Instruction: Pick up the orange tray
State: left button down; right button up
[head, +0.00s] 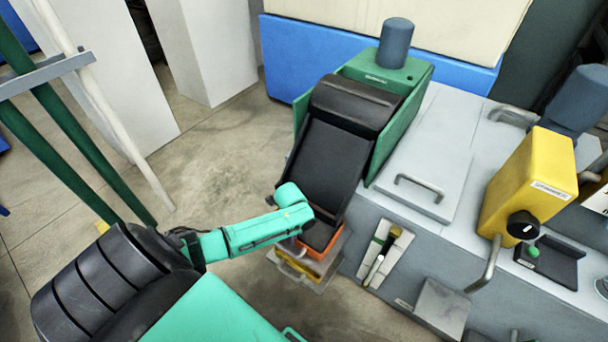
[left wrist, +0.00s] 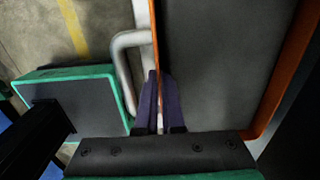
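The orange tray (head: 318,250) sits below the lower end of the dark chute, partly hidden by my left wrist. In the left wrist view, the tray (left wrist: 281,75) has orange walls, a dark grey floor and a silver bar handle (left wrist: 122,75) on its left side. My left gripper (left wrist: 160,75) has its two dark purple fingers close together, one on each side of the tray's left wall, and appears shut on it. In the head view the left gripper (head: 300,237) is over the tray's near-left edge, its fingertips hidden. My right gripper is not in view.
A green machine (head: 402,130) with a dark chute (head: 322,170) rises behind the tray. A grey workbench (head: 375,222) is close on the right, with a yellow box (head: 525,195) on it. A low stand (head: 308,275) is under the tray. Open floor lies to the left.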

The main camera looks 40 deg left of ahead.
pick_arm(q)
jog(key=shift+w, duration=0.15)
jog(key=shift+r, duration=0.15)
jog(key=shift+r, duration=0.2)
jog(key=r+p, duration=0.1)
jog(key=r, duration=0.2)
jog(key=r+p, duration=0.1)
jog(key=r, duration=0.2)
jog(key=shift+s+r, duration=0.2)
jog(key=shift+r, duration=0.15)
jog(key=s+p, duration=0.3)
jog(key=s, duration=1.6)
jog(key=shift+s+d+f+p, duration=0.2)
jog(key=shift+s+p, duration=0.1)
